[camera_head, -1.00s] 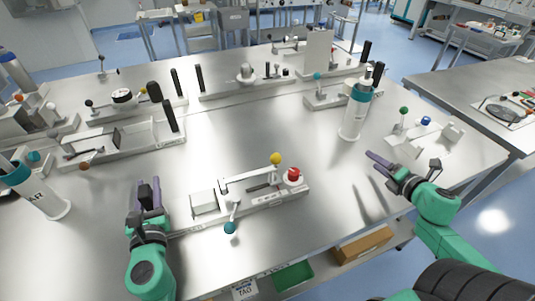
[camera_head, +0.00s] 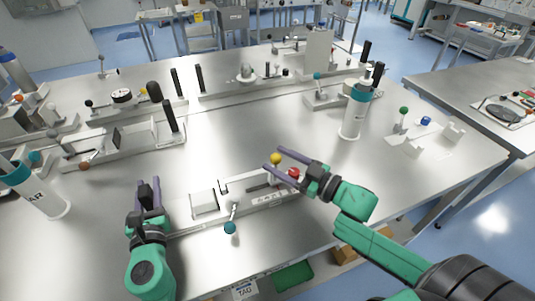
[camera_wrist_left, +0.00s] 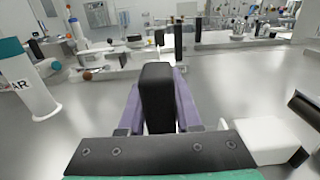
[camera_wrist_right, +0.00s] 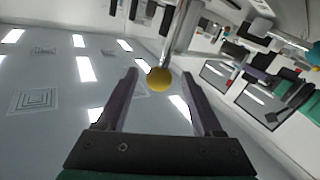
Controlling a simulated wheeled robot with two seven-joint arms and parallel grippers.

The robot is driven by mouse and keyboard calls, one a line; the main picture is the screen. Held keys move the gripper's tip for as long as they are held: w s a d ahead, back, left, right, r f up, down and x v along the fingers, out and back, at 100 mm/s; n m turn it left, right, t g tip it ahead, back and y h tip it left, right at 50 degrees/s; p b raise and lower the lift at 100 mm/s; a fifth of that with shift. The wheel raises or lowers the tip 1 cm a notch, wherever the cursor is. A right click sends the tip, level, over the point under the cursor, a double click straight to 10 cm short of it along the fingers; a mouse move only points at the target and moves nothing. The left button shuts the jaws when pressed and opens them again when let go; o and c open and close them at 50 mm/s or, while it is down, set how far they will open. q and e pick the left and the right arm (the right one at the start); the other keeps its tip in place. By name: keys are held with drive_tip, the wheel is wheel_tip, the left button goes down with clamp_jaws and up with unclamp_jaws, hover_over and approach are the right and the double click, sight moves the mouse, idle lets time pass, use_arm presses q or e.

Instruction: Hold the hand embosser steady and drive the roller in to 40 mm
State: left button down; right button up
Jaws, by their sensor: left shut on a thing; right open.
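The hand embosser, a long pale device (camera_head: 265,200), lies on the steel bench in the middle of the head view. It carries a yellow ball knob (camera_head: 276,158), a red knob (camera_head: 294,173) and a teal ball lever (camera_head: 230,227). My left gripper (camera_head: 149,186) is shut on a black upright handle (camera_wrist_left: 157,95) at the device's left end. My right gripper (camera_head: 273,158) is open with its fingers either side of the yellow knob. In the right wrist view the yellow knob (camera_wrist_right: 160,79) on its metal stem sits between the fingertips, with gaps. I cannot pick out the roller.
A teal-topped cylinder (camera_head: 354,115) stands behind and right; another, marked AR (camera_head: 40,190), stands at left. Other lever devices line the back and left of the bench (camera_head: 230,125). A white fixture with a green knob (camera_head: 404,111) is at right. Bench between is clear.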

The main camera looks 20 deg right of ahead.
drive_tip(key=x, duration=0.4)
drive_tip(key=shift+w+f, duration=0.1)
clamp_jaws()
idle(1.3)
